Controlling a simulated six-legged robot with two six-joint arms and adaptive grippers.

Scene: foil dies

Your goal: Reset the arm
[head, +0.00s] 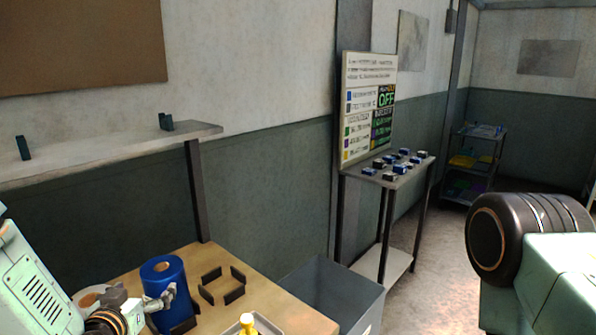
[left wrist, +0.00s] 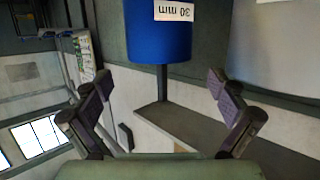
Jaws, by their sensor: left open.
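My left gripper (head: 164,296) comes in from the lower left in the head view, low over the wooden table. A blue cylinder (head: 163,272) with a dark hole in its top stands upright right by its fingers. In the left wrist view the left gripper (left wrist: 160,84) has its two fingers spread wide with nothing between them. The blue cylinder (left wrist: 155,35) shows beyond the fingertips, upside down, with a white "30 mm" label. I cannot tell from the head view whether a finger touches it. My right arm shows at the right edge; its gripper is out of view.
Farther back are a stand with small blue and dark blocks (head: 400,165), a sign board (head: 368,105) and a shelf cart (head: 470,165).

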